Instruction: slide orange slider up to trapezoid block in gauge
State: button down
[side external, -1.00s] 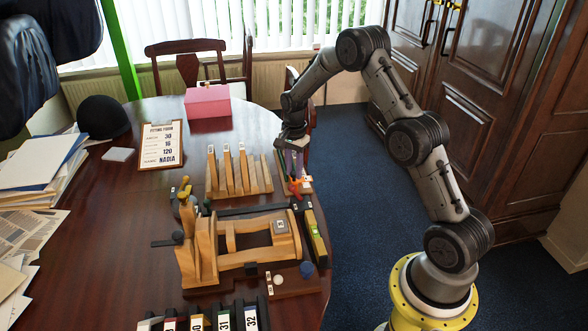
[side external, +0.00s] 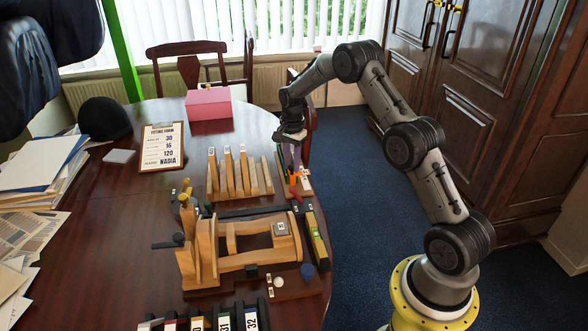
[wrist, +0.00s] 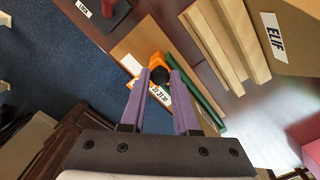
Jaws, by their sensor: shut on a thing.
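The orange slider (wrist: 157,62) shows in the wrist view between the tips of my gripper's purple fingers (wrist: 160,77), which are shut on it. In the side external view the slider (side external: 298,176) is at the table's right edge, directly under my gripper (side external: 293,168). The gauge, a narrow strip with a white printed label (wrist: 160,92) and a green rail (wrist: 190,80), lies beneath the slider. A small red piece shows just below the slider in the side external view. I cannot make out the trapezoid block clearly; the fingers may hide part of it.
A wooden rack with upright slats (side external: 240,185) stands close left of the gauge. A wooden saddle frame (side external: 240,245) and a yellow level (side external: 317,240) are nearer the camera. A pink box (side external: 208,103) and a clipboard (side external: 161,147) lie farther back.

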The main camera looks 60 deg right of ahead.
jog(key=shift+w+d+r, duration=0.1)
jog(key=shift+w+d, duration=0.6)
jog(key=c, duration=0.7)
grip_release()
jog(key=shift+o, duration=0.2)
notch_tip(320, 180, up, 14)
